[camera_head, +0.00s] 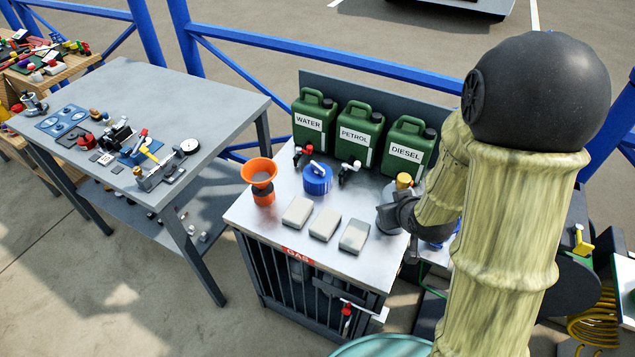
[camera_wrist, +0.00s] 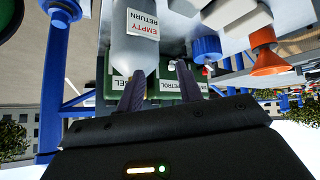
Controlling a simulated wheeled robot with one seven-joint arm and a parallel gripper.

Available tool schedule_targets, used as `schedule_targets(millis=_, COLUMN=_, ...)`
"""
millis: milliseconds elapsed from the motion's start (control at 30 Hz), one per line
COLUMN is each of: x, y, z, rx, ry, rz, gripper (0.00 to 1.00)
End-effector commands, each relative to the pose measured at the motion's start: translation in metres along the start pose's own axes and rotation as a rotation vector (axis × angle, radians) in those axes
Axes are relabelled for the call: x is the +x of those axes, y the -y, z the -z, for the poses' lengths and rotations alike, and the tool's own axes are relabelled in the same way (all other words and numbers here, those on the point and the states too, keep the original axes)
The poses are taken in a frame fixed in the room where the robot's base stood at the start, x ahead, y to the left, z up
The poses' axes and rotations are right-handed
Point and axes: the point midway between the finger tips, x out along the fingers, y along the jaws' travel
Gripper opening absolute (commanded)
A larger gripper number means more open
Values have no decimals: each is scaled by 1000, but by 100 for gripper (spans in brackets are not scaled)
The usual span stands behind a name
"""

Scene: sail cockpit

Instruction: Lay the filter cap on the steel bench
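I cannot tell for sure which thing is the filter cap. A blue round cap-like piece with a pale handle (camera_head: 317,178) sits on the metal-topped cabinet (camera_head: 290,222), and a blue piece also shows in the wrist view (camera_wrist: 207,48). A grey steel bench (camera_head: 200,88) stands at the left, with free surface at its back. My gripper (camera_head: 400,213) is at the cabinet's right end, close to a grey cylinder with a yellow top (camera_head: 404,181). In the wrist view its fingers (camera_wrist: 160,84) are apart with nothing visibly gripped. The grey cylinder, labelled EMPTY RETURN (camera_wrist: 135,50), is just beyond them.
Green WATER (camera_head: 314,120), PETROL (camera_head: 359,135) and DIESEL (camera_head: 406,150) cans stand along the cabinet's back. An orange funnel (camera_head: 260,175) and several pale blocks (camera_head: 325,224) are on its top. Tools and fittings (camera_head: 150,160) crowd the bench's front. My arm hides the right side.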

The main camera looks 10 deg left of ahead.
Motion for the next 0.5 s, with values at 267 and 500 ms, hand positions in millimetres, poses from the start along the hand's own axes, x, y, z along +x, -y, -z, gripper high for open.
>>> schedule_targets(millis=267, x=-39, y=-20, z=-55, rx=189, ry=275, rz=-91, gripper=36)
schedule_targets(millis=500, x=-80, y=-8, z=-93, rx=329, ry=475, rz=-84, gripper=36)
